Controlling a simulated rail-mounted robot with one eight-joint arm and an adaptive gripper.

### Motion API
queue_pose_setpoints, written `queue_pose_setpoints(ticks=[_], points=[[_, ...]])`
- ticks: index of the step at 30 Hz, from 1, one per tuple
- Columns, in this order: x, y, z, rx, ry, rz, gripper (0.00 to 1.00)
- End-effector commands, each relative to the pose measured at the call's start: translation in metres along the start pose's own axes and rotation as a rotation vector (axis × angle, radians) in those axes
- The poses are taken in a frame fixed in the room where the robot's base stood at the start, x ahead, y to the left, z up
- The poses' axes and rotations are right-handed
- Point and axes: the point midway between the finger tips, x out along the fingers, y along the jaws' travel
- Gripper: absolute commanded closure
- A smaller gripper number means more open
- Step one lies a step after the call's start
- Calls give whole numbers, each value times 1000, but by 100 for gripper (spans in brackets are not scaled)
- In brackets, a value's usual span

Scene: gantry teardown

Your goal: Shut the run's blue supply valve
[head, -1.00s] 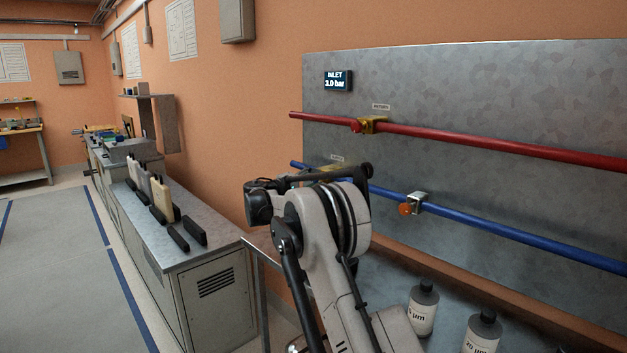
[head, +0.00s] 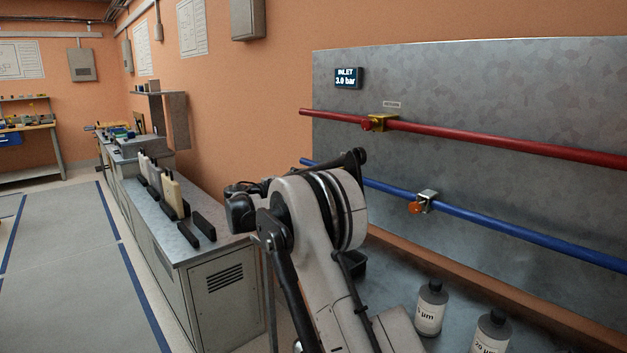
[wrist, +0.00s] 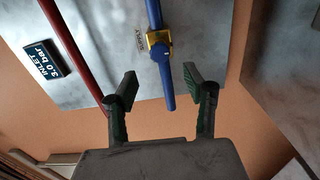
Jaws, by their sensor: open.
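The blue supply pipe (head: 520,236) runs along the grey panel, and it also shows in the wrist view (wrist: 153,15). In the wrist view a brass valve body (wrist: 151,37) with a blue handle (wrist: 161,53) sits on this pipe near its end, beside a small label. I cannot tell the handle's setting. My gripper (wrist: 158,84) is open and empty. Its two fingers appear on either side of the pipe's end, with the valve just beyond the tips and no contact visible. In the head view my arm hides this valve and the gripper.
A red pipe (head: 500,145) with a brass valve (head: 380,122) runs above. Farther along the blue pipe is a metal fitting (head: 427,198) with an orange knob (head: 415,208). The inlet display (head: 347,78) reads 3.0 bar. Bottles (head: 430,308) stand on the bench below.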

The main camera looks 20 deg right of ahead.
Motion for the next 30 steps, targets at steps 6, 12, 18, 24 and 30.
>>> queue_pose_setpoints(ticks=[6, 12, 18, 24, 30], points=[[-23, 0, 0, 0, 1, 0, 53], [-26, 0, 0, 0, -1, 0, 53], [-26, 0, 0, 0, 0, 0, 53], [-26, 2, 1, 1, 0, -4, 53], [-28, 18, 22, 18, 16, -81, 53]])
